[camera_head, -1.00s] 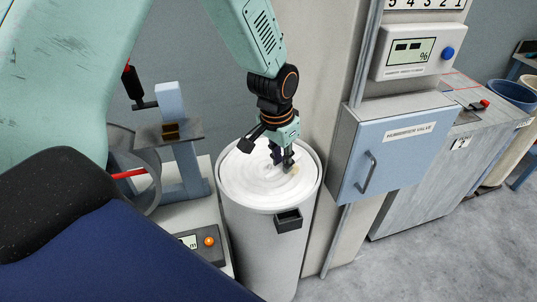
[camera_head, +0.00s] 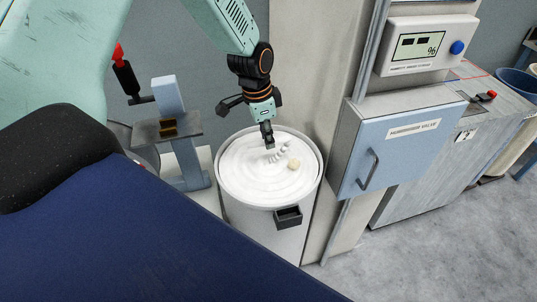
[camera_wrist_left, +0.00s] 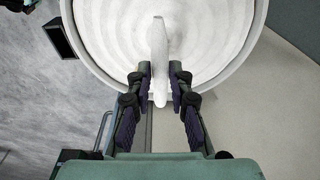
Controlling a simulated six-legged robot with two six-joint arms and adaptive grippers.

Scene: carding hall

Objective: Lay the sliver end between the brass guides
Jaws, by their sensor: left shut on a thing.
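The white sliver lies in coils (camera_head: 245,180) in a tall round can. Its end (camera_wrist_left: 159,62) stands up from the coil as a thick pale strand; in the head view a short twisted length (camera_head: 280,152) shows by the fingertips. My left gripper (camera_head: 269,143) points down just above the coil. In the left wrist view its fingers (camera_wrist_left: 160,82) are on either side of the sliver end, shut on it. The brass guides (camera_head: 168,127) sit on a grey plate on a blue post, left of the can. My right gripper is not in view.
The can's rim (camera_head: 219,178) surrounds the coil, with a black box (camera_head: 288,217) on its front. A blue humidifier valve cabinet (camera_head: 400,150) stands close on the right. A red-tipped lever (camera_head: 122,70) rises behind the guides. Space between can and guides looks clear.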

